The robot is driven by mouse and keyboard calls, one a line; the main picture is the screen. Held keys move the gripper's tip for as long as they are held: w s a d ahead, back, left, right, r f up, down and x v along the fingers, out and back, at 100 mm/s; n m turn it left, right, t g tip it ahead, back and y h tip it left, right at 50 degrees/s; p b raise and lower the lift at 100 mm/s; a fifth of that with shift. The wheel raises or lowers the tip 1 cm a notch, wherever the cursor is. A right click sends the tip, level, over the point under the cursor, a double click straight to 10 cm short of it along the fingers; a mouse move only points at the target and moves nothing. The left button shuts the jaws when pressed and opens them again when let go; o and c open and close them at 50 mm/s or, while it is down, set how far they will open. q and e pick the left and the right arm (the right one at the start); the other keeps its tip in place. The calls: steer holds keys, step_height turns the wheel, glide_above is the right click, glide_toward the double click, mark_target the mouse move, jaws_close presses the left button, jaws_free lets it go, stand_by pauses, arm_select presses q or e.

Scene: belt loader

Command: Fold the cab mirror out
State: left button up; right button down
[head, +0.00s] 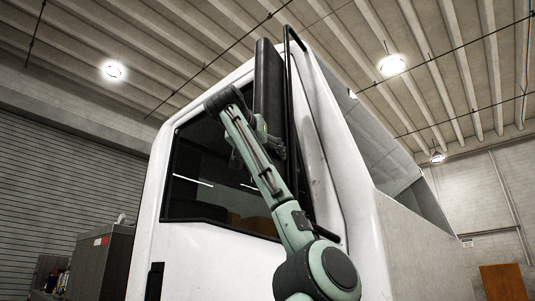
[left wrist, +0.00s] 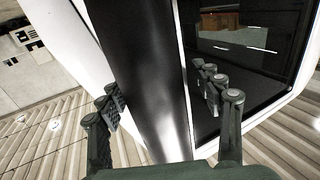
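The cab mirror (head: 267,75) is a tall dark housing standing close along the front corner of the white cab, beside the side window. A black bar (head: 288,75) runs beside it. My left arm reaches up from the bottom of the head view, and its gripper (head: 268,143) is at the mirror's lower part, partly hidden by the arm. In the left wrist view, the mirror (left wrist: 145,60) runs between the spread fingers of my left gripper (left wrist: 162,95), one on each side. The right finger looks slightly apart from it; contact on the left is unclear. My right gripper is out of view.
The white cab (head: 215,260) fills the middle, with its dark side window (head: 205,185) just behind the gripper. A dark grey cabinet (head: 103,260) stands at lower left. A shutter wall (head: 60,165) is behind.

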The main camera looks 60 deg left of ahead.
arm_select(q)
steer(key=shift+d, duration=0.1)
steer(key=shift+d, duration=0.1)
steer(key=v, duration=1.2)
